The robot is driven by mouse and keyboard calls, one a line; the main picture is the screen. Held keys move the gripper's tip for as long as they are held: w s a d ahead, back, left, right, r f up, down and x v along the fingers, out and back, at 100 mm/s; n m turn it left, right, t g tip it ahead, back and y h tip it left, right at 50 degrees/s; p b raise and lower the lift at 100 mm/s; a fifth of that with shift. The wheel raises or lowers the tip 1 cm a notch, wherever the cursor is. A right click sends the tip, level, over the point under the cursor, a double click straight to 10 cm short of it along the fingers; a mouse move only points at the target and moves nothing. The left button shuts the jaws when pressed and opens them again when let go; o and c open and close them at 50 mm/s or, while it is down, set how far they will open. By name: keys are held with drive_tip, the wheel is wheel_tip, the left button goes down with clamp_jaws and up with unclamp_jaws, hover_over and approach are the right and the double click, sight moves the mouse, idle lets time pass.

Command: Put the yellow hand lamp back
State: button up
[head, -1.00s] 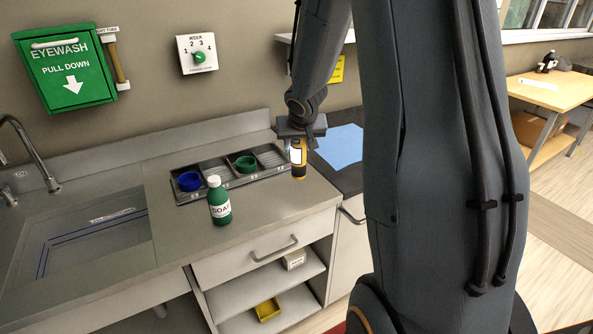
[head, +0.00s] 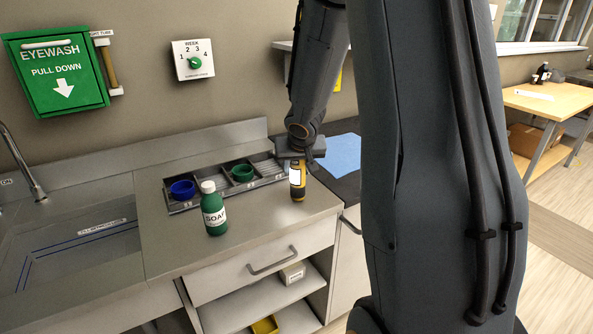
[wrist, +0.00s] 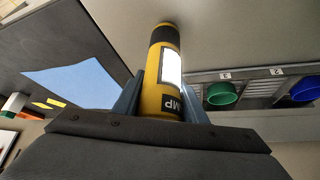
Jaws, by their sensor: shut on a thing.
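The yellow hand lamp (head: 298,180) has a black end and a white label, and hangs upright below my gripper (head: 299,160) near the right end of the steel counter. In the wrist view the lamp (wrist: 163,75) lies between the two blue-grey fingers of my gripper (wrist: 160,100), which are shut on it. I cannot tell from the head view whether its lower end touches the counter. The grey compartment tray (head: 215,196) is left of the lamp. It holds a blue cup (head: 183,190) and a green cup (head: 242,173); its right end is partly hidden by my gripper.
A green soap bottle (head: 214,210) stands in front of the tray. A sink (head: 75,250) is at the left. A blue sheet (head: 342,153) lies on the dark worktop to the right. Below are a drawer (head: 265,262) and open shelves.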

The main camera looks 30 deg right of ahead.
drive_tip(key=shift+f, duration=0.2)
drive_tip(key=o, duration=1.1)
drive_tip(key=shift+r, duration=0.1)
drive_tip(key=shift+r, duration=0.2)
drive_tip(key=p+v, duration=0.6)
drive_tip(key=v, duration=0.6)
drive_tip(key=s+a+f+n+g, duration=0.1)
drive_tip(key=s+a, duration=0.4)
drive_tip(key=s, duration=0.1)
drive_tip(key=s+a+f+n+g+y, duration=0.1)
drive_tip(key=s+a, duration=0.4)
drive_tip(key=s+a+f+n+g+y, duration=0.1)
drive_tip(key=s+a+n+g, duration=0.1)
drive_tip(key=s+a, duration=0.3)
drive_tip(key=shift+s+a+f, duration=0.1)
drive_tip(key=shift+s+a, duration=0.3)
drive_tip(key=shift+s, duration=0.45)
drive_tip(key=shift+f, duration=0.1)
